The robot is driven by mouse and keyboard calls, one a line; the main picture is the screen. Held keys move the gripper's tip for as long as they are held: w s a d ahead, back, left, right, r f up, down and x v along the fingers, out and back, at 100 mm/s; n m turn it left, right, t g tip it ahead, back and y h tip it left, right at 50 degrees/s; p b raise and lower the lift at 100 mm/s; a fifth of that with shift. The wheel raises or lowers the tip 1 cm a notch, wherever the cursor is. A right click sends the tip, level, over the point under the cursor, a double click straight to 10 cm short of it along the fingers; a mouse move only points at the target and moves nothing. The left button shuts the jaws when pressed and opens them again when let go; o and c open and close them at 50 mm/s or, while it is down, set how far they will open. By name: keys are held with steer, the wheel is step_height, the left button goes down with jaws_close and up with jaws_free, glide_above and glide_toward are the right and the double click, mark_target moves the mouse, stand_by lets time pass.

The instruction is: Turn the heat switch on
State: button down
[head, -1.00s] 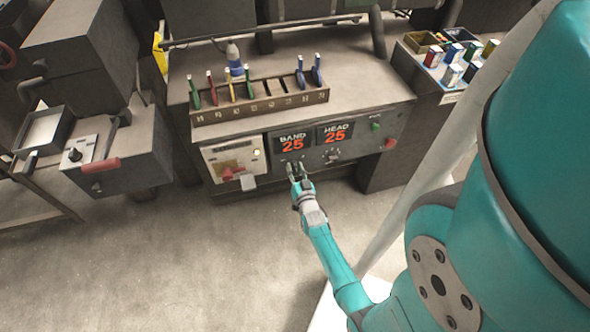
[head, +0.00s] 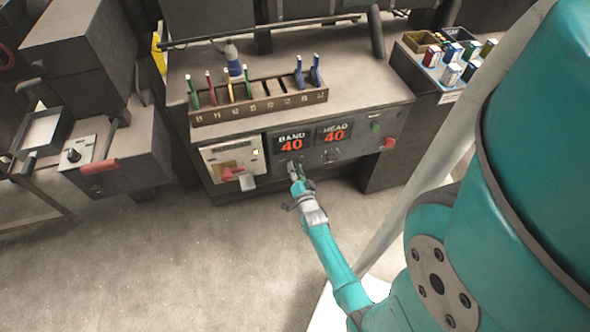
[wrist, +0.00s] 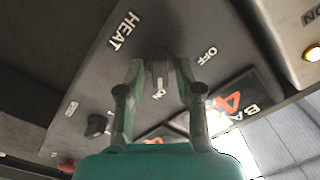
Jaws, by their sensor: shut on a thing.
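The heat switch (wrist: 159,70) is a dark rotary knob on the grey panel, beside the words HEAT, OFF and ON in the wrist view. Its grip lies in line with the ON mark. My gripper (wrist: 159,78) has one finger on each side of the knob and is shut on it. In the head view my gripper (head: 295,170) is at the panel front below the BAND display (head: 291,142), and hides the knob there. The BAND display and the HEAD display (head: 335,132) both read 40 in red.
A second dark knob (wrist: 97,124) sits on the same panel. A green button (head: 375,127) and a red button (head: 389,143) are to the right. A red lever (head: 232,173) is to the left. A tool rack (head: 260,105) stands on top. The floor in front is clear.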

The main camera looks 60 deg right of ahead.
steer(key=c, duration=1.1)
jaws_free()
steer(key=v, duration=1.2)
steer(key=shift+s, duration=0.1)
